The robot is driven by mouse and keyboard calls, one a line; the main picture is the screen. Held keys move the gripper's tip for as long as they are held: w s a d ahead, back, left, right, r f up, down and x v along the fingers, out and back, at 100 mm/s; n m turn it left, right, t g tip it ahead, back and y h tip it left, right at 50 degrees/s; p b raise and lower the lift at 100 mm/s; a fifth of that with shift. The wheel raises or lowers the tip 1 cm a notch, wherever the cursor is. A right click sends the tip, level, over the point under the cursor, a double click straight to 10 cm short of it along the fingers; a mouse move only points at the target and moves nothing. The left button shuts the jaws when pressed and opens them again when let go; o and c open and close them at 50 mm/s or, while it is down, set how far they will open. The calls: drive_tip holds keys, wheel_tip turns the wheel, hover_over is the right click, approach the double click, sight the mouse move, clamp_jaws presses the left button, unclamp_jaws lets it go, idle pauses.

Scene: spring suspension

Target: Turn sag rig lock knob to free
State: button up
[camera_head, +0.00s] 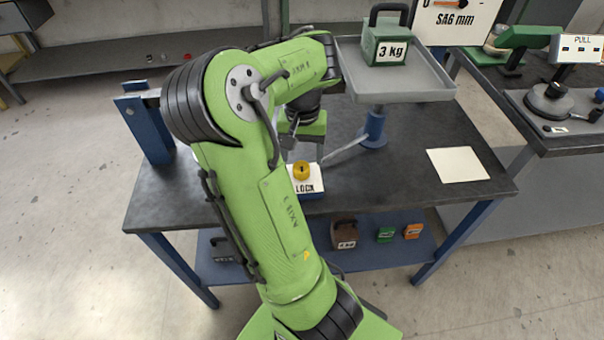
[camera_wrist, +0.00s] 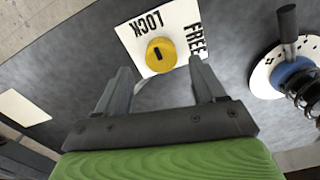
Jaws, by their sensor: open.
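The yellow lock knob (camera_wrist: 161,55) sits on a white plate (camera_wrist: 128,36) marked LOCK and FREE in the wrist view. A short dark mark on its top runs roughly toward the LOCK word, slightly slanted. The knob (camera_head: 301,168) also shows in the head view, on its box at the bench's front part. My gripper (camera_wrist: 160,66) is open and empty. Its two fingers point toward the knob, one to each side in the picture, with no visible contact. In the head view my arm partly hides the gripper and some of the rig.
A tray (camera_head: 425,88) on a blue post holds a green 3 kg weight (camera_head: 386,52). A coil spring (camera_wrist: 303,88) stands right of the plate in the wrist view. A blue upright (camera_head: 150,130) stands left. A white sheet (camera_head: 458,164) lies on the bench's clear right part.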

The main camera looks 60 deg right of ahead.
sight(301, 165)
wheel_tip(301, 165, down, 5)
drive_tip(key=shift+w+r+b, duration=0.1)
drive_tip(key=shift+b, duration=0.7)
drive_tip(key=shift+r, duration=0.1)
drive_tip(key=c, duration=1)
